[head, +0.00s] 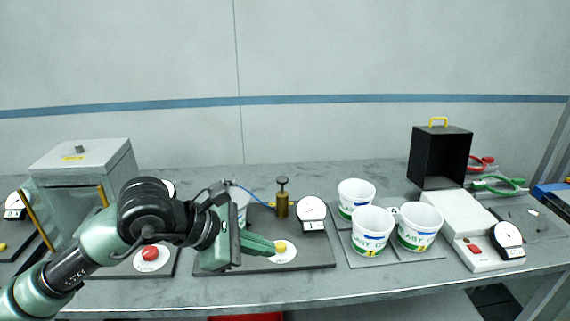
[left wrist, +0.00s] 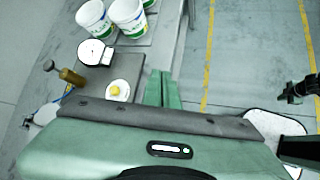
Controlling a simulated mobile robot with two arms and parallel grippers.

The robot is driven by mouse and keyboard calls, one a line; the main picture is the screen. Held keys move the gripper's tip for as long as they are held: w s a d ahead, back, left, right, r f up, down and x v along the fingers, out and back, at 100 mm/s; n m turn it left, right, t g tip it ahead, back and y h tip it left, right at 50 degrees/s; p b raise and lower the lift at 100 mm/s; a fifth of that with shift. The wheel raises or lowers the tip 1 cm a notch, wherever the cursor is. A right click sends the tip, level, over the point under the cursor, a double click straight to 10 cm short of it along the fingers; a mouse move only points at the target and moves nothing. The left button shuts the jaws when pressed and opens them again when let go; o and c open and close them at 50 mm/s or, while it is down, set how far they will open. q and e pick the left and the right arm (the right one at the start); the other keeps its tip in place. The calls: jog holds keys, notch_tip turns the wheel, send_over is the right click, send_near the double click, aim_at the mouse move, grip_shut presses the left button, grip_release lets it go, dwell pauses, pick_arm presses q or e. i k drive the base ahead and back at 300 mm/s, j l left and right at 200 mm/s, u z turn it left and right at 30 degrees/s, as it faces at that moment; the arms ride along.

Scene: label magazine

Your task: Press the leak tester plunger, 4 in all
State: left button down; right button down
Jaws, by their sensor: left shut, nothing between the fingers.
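The leak tester stands on a dark board (head: 318,254). Its brass plunger (head: 282,205) is upright with a dark round knob on top; it also shows in the left wrist view (left wrist: 70,76). A white dial gauge (head: 311,210) and a yellow button (head: 280,246) on a white disc are beside it. My left gripper (head: 268,245) is shut and empty. It is in front of the plunger, apart from it, and in the head view its tips overlap the button's disc. In the left wrist view the closed fingers (left wrist: 162,88) lie right of the button (left wrist: 115,90). My right gripper is not seen.
White tubs (head: 372,232) stand on a plate to the right. On the left are a grey glazed cabinet (head: 82,160) and a red button (head: 150,253).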

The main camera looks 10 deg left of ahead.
aim_at(281, 180)
jog(key=i, duration=1.35)
